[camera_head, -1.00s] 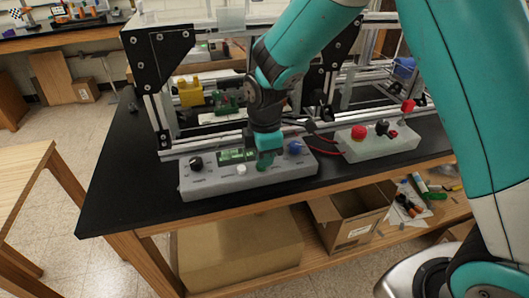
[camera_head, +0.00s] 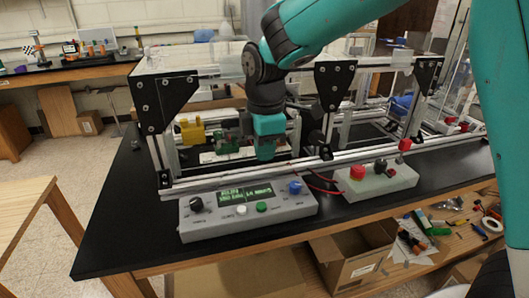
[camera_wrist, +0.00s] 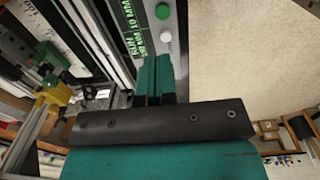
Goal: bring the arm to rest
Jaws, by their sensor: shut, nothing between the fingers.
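My gripper (camera_head: 265,156) is teal, points down and hangs above the back edge of the grey control box, in front of the extrusion frame. In the wrist view its two teal fingers (camera_wrist: 155,68) are together with nothing between them. The grey control box (camera_head: 290,213) lies on the black tabletop below, with a lit green display, a black knob, a blue knob, and white and green buttons. It also shows in the wrist view (camera_wrist: 174,68). My gripper appears clear of the box.
The aluminium extrusion frame (camera_head: 220,183) with black corner plates stands behind, holding a yellow part (camera_head: 191,132) and a green part. A second grey box (camera_head: 372,181) with a red button sits to the right. A cardboard box (camera_head: 352,262) stands on the lower shelf.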

